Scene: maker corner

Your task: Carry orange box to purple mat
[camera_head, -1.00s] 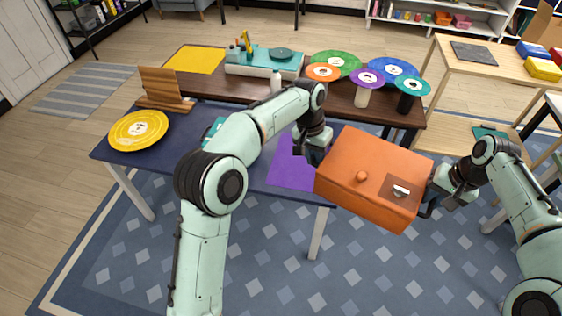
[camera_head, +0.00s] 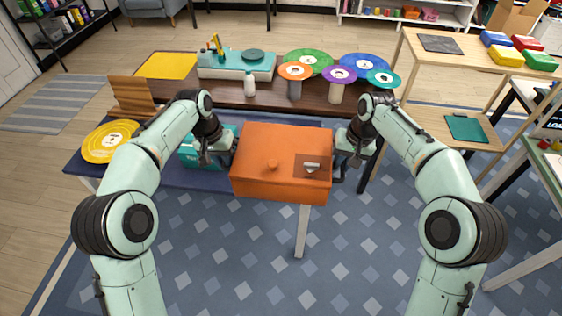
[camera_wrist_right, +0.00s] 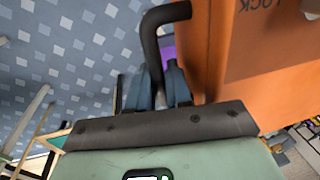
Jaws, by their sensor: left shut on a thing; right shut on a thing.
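The orange box (camera_head: 270,180) is held level between my two grippers, in front of and above the front edge of the dark blue table. It has a knob on its front and a brown label patch. My left gripper (camera_head: 230,155) is shut at its left side; the exact grip is hidden. My right gripper (camera_head: 339,165) is shut on the black handle on its right side, which also shows in the right wrist view (camera_wrist_right: 148,45). The purple mat is hidden behind the box in the head view; a purple sliver (camera_wrist_right: 167,52) shows in the right wrist view.
The blue table (camera_head: 185,180) holds a yellow disc (camera_head: 110,141), a teal item (camera_head: 203,152) and a wooden stand (camera_head: 130,95). A light wood table (camera_head: 468,60) stands at the right.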

